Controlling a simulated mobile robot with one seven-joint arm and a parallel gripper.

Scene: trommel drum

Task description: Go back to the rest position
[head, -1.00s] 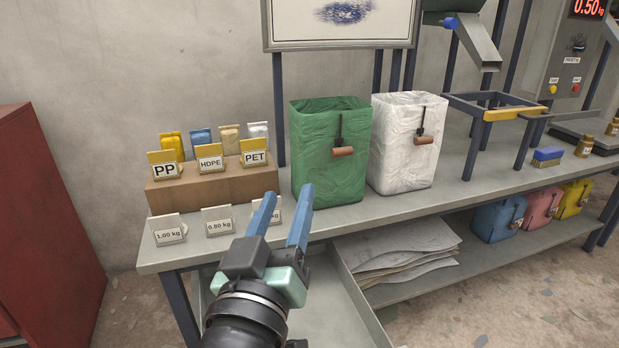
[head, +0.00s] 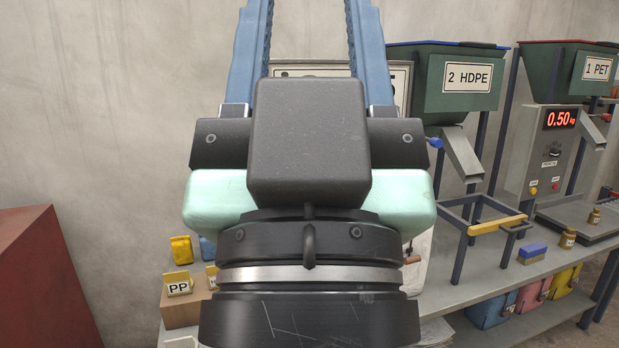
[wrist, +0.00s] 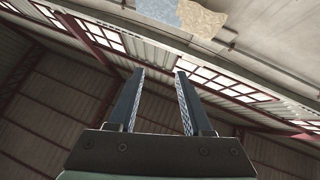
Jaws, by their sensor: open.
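My gripper (head: 306,45) is raised close in front of the head camera, with its two blue fingers pointing up. The fingers are apart and nothing shows between them. In the wrist view my gripper (wrist: 158,80) is also open and empty, facing the roof and upper wall of the hall. The finger ends run out of the top of the head view. My gripper touches nothing that I can see, and it hides the middle of the bench.
The bench (head: 450,296) runs across below and behind my gripper. It carries a PP card (head: 179,288), a yellow-barred frame (head: 497,225), a blue brush (head: 532,252) and a scale (head: 580,222). HDPE (head: 468,80) and PET (head: 590,70) hoppers stand right. A red cabinet (head: 50,280) stands left.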

